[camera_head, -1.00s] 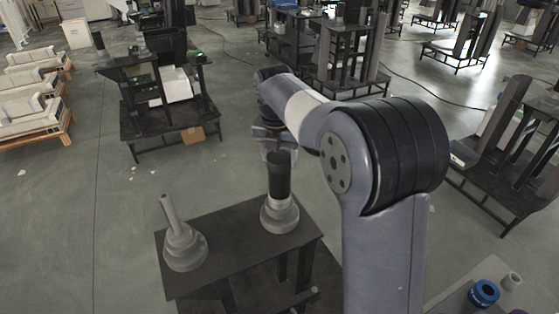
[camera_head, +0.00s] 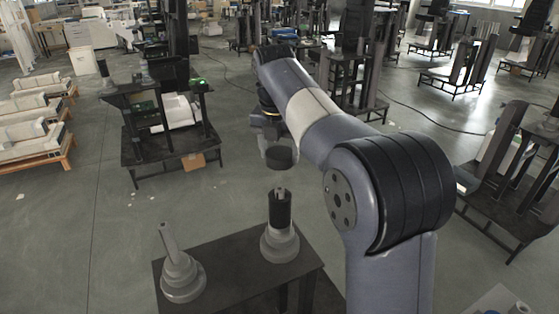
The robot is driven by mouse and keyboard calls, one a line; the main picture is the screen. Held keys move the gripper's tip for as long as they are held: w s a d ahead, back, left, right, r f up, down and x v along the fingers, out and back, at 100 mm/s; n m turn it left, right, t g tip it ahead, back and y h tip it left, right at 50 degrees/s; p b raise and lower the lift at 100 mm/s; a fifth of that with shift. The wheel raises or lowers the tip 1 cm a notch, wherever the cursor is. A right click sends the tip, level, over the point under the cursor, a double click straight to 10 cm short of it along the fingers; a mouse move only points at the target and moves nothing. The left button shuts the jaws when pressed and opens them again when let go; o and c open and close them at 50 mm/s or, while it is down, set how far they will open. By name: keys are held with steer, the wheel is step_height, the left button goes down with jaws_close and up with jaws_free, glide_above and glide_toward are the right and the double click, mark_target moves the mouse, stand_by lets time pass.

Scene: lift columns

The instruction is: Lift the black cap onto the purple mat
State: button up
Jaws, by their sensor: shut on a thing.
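The black cap (camera_head: 281,158) is a short dark cylinder held below my gripper (camera_head: 277,143). My gripper is shut on it, and the fingertips are small and partly hidden by the cap and arm. The cap hangs in the air, apart from and above a dark column (camera_head: 279,212) on a stepped grey base (camera_head: 280,244). A small tip shows on top of that column. The purple mat is not visible now.
A dark table (camera_head: 225,264) bears the column and, at its left, a grey stepped base with a tilted rod (camera_head: 182,275). A pale surface corner (camera_head: 497,297) shows at the bottom right. Dark workstations stand farther back on open grey floor.

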mark_target(281, 151)
steer(key=shift+r+p, duration=0.75)
steer(key=shift+p, duration=0.2)
stand_by(0.6)
steer(key=shift+r+p, duration=1.3)
steer(key=shift+p, duration=0.15)
steer(key=shift+r+p, duration=0.5)
steer(key=shift+r, duration=0.6)
steer(key=shift+f, duration=0.1)
